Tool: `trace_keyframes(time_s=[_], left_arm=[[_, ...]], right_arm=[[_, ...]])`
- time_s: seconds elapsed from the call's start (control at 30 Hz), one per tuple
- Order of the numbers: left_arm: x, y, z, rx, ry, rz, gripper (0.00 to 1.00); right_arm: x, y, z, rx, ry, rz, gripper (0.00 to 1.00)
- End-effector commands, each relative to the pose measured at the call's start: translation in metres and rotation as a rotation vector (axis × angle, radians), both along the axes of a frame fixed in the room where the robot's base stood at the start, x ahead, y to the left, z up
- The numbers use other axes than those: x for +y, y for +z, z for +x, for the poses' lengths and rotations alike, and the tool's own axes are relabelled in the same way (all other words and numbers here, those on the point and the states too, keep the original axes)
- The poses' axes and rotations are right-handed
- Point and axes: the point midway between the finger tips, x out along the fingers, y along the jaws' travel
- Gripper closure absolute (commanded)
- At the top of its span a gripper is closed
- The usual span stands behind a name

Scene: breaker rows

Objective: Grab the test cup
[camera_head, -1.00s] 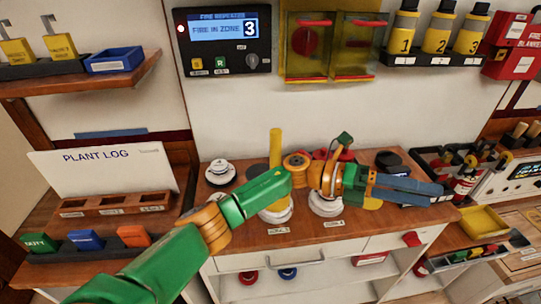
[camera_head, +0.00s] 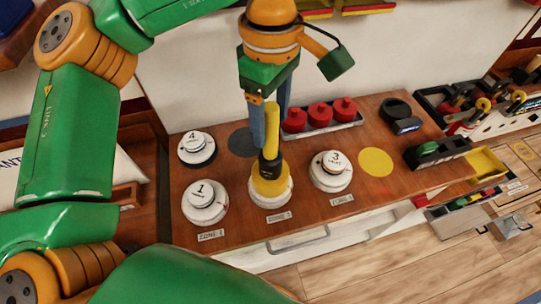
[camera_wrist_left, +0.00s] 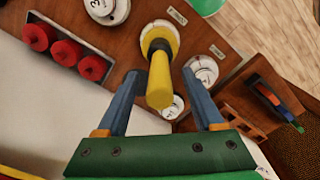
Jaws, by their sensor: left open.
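The test cup (camera_head: 271,182) is yellow with a black collar and an upright yellow handle. It sits over the white detector at the middle front spot of the wooden counter. It also shows in the left wrist view (camera_wrist_left: 160,88). My left gripper (camera_head: 271,140) is open and points down from above, its blue fingers around the handle's height. In the left wrist view the fingers (camera_wrist_left: 160,74) lie on either side of the handle, with gaps showing. I cannot tell whether either finger touches it. My right gripper is not in view.
White detectors marked 1 (camera_head: 203,199), 3 (camera_head: 331,170) and 4 (camera_head: 197,148) stand nearby. A rack of red knobbed items (camera_head: 320,116) lies behind. A yellow disc (camera_head: 376,162) and a tape dispenser (camera_head: 436,152) are at the right.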

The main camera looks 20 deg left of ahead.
Motion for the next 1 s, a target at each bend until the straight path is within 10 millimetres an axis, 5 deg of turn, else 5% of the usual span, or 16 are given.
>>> trace_keyframes(time_s=[0.27, 0.5, 1.0], left_arm=[[-0.0004, -0.0068, -0.0003, 0.001, 0.000, -0.003, 0.34], [-0.0004, -0.0066, -0.0003, 0.002, 0.000, -0.003, 0.99], [-0.0004, -0.0065, -0.0002, 0.001, 0.000, -0.003, 1.00]], right_arm=[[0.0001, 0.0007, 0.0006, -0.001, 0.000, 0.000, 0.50], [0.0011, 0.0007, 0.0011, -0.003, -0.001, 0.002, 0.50], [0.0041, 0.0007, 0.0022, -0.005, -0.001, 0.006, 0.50]])
